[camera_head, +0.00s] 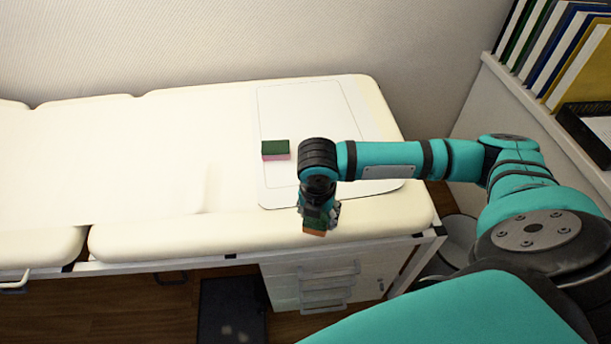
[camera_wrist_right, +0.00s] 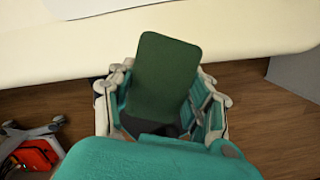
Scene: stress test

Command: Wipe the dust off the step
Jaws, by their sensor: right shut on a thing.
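My right gripper (camera_head: 319,210) is shut on a sponge with a dark green face and an orange side (camera_head: 314,230). It holds this sponge over the front edge of the padded bed. In the right wrist view the green face of the held sponge (camera_wrist_right: 166,75) fills the space between the fingers. A dark step (camera_head: 231,311) stands on the floor in front of the bed, left of the drawers and below the gripper. Pale dust spots (camera_head: 227,330) show on its top. The step's lower end is cut off by the picture edge. My left gripper is not in view.
A second sponge, green over pink (camera_head: 275,151), lies on the white mat (camera_head: 300,100) on the cream bed (camera_head: 130,150). White drawers (camera_head: 320,285) stand under the bed. A shelf with folders (camera_head: 560,50) is at right. A red item (camera_wrist_right: 36,153) lies low left in the wrist view.

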